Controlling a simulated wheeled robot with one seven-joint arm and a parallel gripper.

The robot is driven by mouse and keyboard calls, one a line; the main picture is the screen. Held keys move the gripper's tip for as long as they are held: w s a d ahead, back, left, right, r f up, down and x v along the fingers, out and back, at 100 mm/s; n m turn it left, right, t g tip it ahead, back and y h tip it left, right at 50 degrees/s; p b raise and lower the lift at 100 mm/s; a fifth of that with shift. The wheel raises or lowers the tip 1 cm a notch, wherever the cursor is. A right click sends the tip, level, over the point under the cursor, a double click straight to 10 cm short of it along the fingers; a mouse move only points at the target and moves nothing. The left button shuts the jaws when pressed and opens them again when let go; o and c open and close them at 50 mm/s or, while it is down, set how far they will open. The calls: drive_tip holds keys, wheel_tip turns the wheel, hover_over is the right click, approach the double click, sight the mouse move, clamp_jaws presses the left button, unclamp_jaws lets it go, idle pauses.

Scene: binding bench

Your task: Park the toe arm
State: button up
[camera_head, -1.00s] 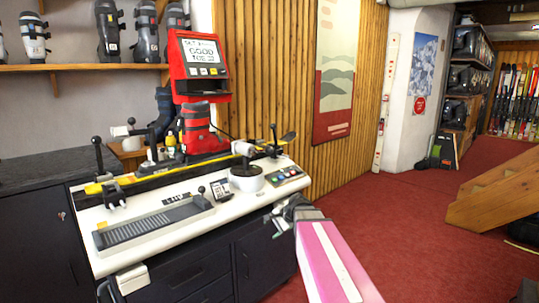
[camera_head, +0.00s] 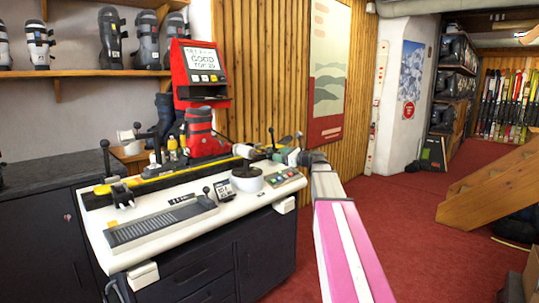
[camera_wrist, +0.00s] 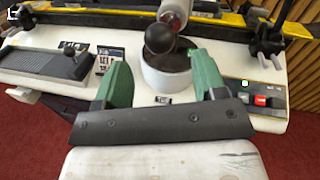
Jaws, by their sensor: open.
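A black ball knob (camera_wrist: 160,38) sits at the end of a short arm with a red and grey part (camera_wrist: 174,12), above a white round pot (camera_wrist: 170,75). I cannot tell for sure whether this is the toe arm. The pot also shows on the bench in the head view (camera_head: 247,183). My gripper (camera_wrist: 162,76) is open and empty; its two green fingers point toward the pot, with the knob beyond and between them, apart from both.
The white bench (camera_head: 150,240) carries a black and yellow rail (camera_head: 165,180), a grey grated plate (camera_head: 160,224), a small display (camera_head: 224,190) and a button panel (camera_head: 283,178). A red machine with a screen (camera_head: 201,80) and a red boot (camera_head: 201,135) stand behind.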

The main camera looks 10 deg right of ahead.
sight(269, 151)
drive_tip(key=x, duration=0.6)
drive_tip(key=shift+w+a, duration=0.2)
drive_tip(key=shift+s, duration=0.1)
clamp_jaws()
